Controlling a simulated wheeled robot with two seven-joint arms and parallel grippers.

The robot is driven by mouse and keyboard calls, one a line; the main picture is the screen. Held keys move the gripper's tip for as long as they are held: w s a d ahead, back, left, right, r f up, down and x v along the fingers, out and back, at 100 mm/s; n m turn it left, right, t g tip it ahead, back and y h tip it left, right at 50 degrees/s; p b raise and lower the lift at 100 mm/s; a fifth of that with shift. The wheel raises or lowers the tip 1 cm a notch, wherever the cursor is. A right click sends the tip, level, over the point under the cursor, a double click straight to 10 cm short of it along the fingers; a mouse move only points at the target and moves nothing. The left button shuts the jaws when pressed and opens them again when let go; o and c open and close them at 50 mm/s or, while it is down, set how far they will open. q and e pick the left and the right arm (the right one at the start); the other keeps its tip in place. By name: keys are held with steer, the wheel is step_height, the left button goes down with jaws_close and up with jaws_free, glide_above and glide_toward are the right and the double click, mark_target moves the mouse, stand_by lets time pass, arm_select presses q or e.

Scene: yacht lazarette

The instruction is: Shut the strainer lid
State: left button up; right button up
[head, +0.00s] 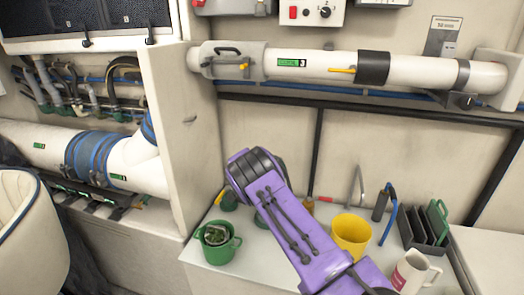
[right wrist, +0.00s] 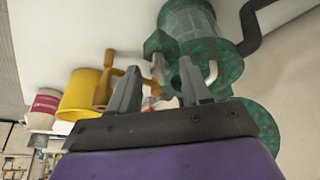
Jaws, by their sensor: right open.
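In the right wrist view a green strainer (right wrist: 188,42) with a pale, see-through ribbed bowl stands just beyond my fingers. A second round green part (right wrist: 266,118), which looks like its lid, shows to the right, partly hidden by my gripper; I cannot tell its exact angle. My right gripper (right wrist: 160,86) is open, its two grey fingers apart with nothing clearly held between them. In the head view my purple right arm covers most of the strainer; a green part (head: 229,202) shows left of the wrist, and the right fingers are hidden. My left gripper is not in view.
On the white counter stand a green tub (head: 218,246) with dark contents, a yellow cup (head: 351,235), a mug (head: 412,272) and a dark rack (head: 428,238). A white pipe (head: 330,65) runs along the wall behind. A partition (head: 180,130) rises left of the counter.

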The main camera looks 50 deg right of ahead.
steer(key=b+v, duration=0.2)
steer(key=v, duration=0.8)
steer(key=shift+r, duration=0.25)
